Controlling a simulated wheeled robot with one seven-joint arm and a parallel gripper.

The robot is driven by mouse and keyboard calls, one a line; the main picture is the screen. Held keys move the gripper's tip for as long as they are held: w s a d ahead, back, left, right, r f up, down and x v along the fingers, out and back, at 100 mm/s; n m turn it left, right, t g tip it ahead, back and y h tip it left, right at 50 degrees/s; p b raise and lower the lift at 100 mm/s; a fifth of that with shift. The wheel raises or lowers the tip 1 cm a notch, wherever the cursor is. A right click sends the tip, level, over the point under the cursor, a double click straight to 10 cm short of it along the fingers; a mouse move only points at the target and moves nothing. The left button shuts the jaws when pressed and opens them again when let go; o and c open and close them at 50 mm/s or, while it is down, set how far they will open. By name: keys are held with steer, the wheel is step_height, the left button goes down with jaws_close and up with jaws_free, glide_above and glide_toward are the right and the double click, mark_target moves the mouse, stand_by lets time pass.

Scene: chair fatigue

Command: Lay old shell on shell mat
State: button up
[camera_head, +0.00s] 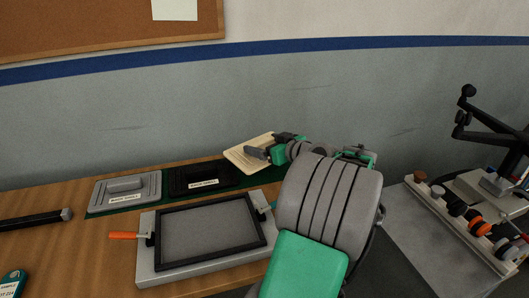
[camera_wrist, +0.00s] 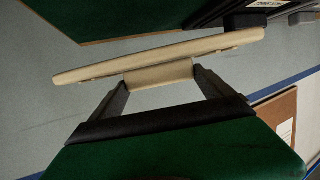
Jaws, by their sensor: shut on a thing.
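The old shell (camera_head: 246,153) is a thin cream panel. My gripper (camera_head: 262,153) is shut on it and holds it tilted, near the wall at the back of the table. In the wrist view the shell (camera_wrist: 150,56) spans the top, and my gripper (camera_wrist: 160,78) has its two dark fingers on the cream grip block of the panel. A long green mat (camera_head: 238,183), apparently the shell mat, lies along the back of the table. A grey labelled panel and a black labelled panel lie on it. The shell appears above the mat's right part, which is partly hidden by my arm.
The grey panel (camera_head: 127,183) and the black panel (camera_head: 185,178) take up the mat's left and middle. A grey framed fixture (camera_head: 155,278) with an orange handle (camera_head: 123,236) stands in front. A dark bar (camera_head: 30,222) lies at left.

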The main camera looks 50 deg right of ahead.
step_height(320, 180, down, 3)
steer(key=shift+w+f, duration=0.1)
steer(key=shift+f, duration=0.05)
steer(key=shift+f+b, duration=0.35)
steer(key=shift+b, duration=0.2)
steer(key=shift+f+b, duration=0.3)
steer(key=shift+b, duration=0.05)
steer(key=o, duration=1.5)
steer(key=shift+r, duration=0.1)
